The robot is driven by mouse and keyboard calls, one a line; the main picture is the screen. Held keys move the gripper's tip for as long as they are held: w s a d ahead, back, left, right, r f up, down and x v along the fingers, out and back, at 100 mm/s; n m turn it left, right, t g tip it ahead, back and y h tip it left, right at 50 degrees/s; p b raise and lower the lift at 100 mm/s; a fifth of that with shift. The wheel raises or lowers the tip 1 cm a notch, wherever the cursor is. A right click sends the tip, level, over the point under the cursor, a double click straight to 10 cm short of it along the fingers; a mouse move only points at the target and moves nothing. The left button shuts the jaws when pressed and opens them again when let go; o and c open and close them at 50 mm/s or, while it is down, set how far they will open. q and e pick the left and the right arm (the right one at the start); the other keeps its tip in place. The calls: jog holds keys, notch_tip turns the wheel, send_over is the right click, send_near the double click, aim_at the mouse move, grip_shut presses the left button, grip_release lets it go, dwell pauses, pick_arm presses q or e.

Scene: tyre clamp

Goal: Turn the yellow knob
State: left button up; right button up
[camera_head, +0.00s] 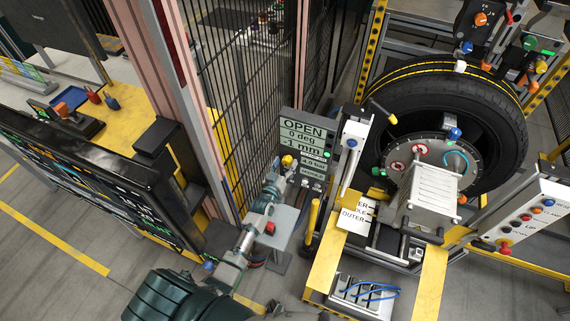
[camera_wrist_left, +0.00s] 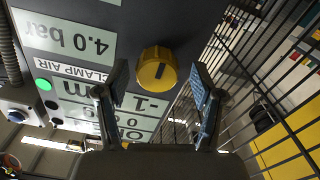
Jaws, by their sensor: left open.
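The yellow knob (camera_head: 287,160) sits low on the left side of the grey display panel (camera_head: 293,123). In the wrist view the yellow knob (camera_wrist_left: 157,72) is round, with a dark line on its face. My left gripper (camera_head: 279,174) is close in front of the knob in the head view. In the wrist view my left gripper (camera_wrist_left: 160,84) is open, one finger on each side of the knob, with visible gaps. Contact does not show. The panel reads OPEN, 0 deg, -1 mm and 4.0 bar. My right gripper is not in view.
A black wire fence (camera_head: 238,90) stands left of the panel. To the right are a large tyre (camera_head: 503,112) on the clamp machine and a yellow post (camera_head: 312,222).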

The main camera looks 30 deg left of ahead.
pick_arm(q)
jog(key=shift+d, duration=0.15)
jog(key=c, duration=1.1)
jog(key=n, duration=0.4)
jog(key=shift+n, duration=0.3)
jog(key=shift+c, duration=0.2)
jog(key=o, duration=1.1)
jog(key=shift+o, duration=0.2)
jog(key=s, duration=1.2)
jog(key=shift+d, duration=0.2)
jog(key=shift+f, duration=0.1)
